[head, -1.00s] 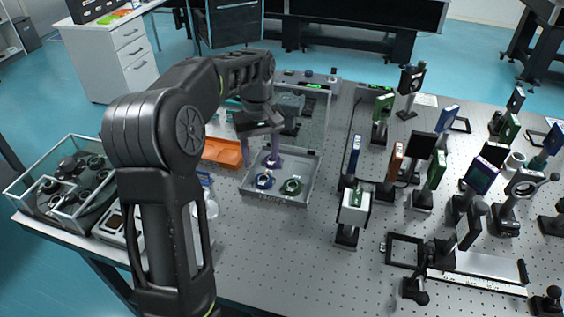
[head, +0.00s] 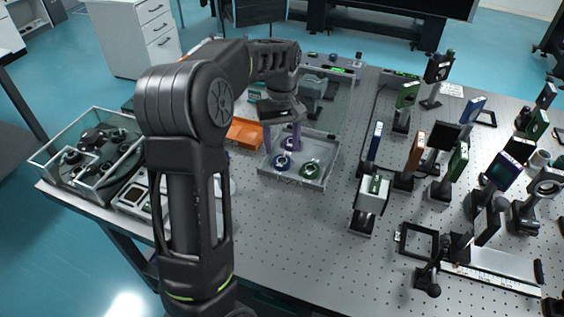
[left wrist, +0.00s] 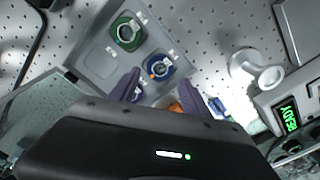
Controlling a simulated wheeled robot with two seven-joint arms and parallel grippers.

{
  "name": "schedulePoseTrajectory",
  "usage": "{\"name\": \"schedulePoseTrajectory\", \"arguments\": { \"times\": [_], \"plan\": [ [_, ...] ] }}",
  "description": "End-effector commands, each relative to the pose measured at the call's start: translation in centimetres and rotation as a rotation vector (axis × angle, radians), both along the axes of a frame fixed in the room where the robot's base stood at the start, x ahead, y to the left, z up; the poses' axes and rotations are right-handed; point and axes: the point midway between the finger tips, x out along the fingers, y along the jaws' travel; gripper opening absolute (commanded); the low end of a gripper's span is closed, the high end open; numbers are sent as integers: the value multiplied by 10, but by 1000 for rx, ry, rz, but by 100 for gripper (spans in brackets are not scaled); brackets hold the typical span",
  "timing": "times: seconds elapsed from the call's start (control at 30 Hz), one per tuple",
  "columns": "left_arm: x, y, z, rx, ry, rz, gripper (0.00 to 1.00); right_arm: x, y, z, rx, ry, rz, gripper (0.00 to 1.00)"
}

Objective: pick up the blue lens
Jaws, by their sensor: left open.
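The blue lens (head: 282,162) sits in a grey tray (head: 292,184) on the optical table, to the left of a green lens (head: 310,169). In the left wrist view, the blue lens (left wrist: 158,67) shows in its compartment, beyond and between the fingertips, with the green lens (left wrist: 127,32) farther up. My left gripper (head: 282,138) is open and empty, pointing down over the back of the tray; its purple fingers (left wrist: 160,90) do not touch the blue lens. Another round piece (left wrist: 137,95) is partly hidden by one finger. My right gripper is out of view.
An orange tray (head: 244,133) lies left of the grey tray. A clear-walled box (head: 68,165) stands at the table's left end. Mounted optics, such as a white-fronted block (head: 371,194), crowd the right. The front middle of the table is bare.

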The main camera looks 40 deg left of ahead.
Motion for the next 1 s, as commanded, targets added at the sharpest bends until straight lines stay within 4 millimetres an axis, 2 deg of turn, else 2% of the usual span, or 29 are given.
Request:
{"name": "schedulePoseTrajectory", "arguments": {
  "times": [0.13,0.43,1.0],
  "plan": [
    [0,0,-10,-1,4,0,55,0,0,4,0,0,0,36],
    [1,1,-50,-1,2,1,55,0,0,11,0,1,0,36],
    [1,1,-52,0,0,0,55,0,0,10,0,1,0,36]
  ]
}}
